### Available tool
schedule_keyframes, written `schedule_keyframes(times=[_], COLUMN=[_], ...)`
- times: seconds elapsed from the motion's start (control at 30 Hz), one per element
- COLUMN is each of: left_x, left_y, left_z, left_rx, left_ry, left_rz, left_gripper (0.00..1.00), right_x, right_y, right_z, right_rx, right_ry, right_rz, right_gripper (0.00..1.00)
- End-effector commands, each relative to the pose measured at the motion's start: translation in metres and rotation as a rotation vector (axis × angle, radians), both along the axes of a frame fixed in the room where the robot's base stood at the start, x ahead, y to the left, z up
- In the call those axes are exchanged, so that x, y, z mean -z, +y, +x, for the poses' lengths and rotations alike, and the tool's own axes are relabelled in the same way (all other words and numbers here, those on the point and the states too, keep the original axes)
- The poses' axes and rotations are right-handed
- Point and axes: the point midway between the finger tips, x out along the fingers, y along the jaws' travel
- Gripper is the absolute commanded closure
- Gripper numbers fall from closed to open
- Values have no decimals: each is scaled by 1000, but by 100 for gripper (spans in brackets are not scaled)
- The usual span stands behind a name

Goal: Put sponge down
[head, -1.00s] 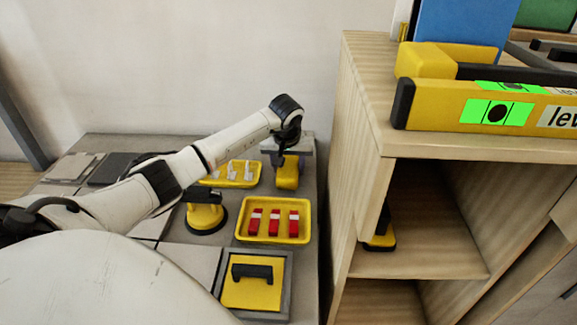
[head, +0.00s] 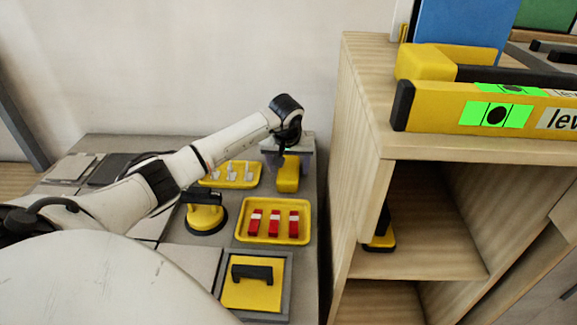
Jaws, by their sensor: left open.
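My right gripper is not in view.
A yellow tray (head: 243,236) with red-and-white pieces lies nearer. Another yellow tray (head: 206,182) holds white clips. A wooden shelf (head: 352,180) borders the right.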

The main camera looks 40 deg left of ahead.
Motion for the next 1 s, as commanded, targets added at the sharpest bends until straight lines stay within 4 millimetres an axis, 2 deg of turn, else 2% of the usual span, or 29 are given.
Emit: schedule_keyframes(times=[0.03, 0.2, 0.33, 0.5, 0.67, 1.0], left_x=[-14, -50, -74, -94, -101, -101], left_y=[-1, -10, -18, -24, -27, -27], left_z=[-3, -14, -21, -29, -32, -32], left_rx=[1, 3, 2, 0, 1, 0], left_ry=[-2, -3, -3, -1, 0, 1], left_rz=[4, 4, 3, 1, 0, -1], left_gripper=[35, 35, 35, 35, 35, 35], right_x=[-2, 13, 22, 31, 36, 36], right_y=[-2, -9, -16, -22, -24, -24], right_z=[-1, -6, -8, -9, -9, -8], right_rx=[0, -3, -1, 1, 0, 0], right_ry=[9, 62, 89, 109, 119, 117], right_rz=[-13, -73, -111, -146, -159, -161], right_gripper=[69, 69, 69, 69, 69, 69])
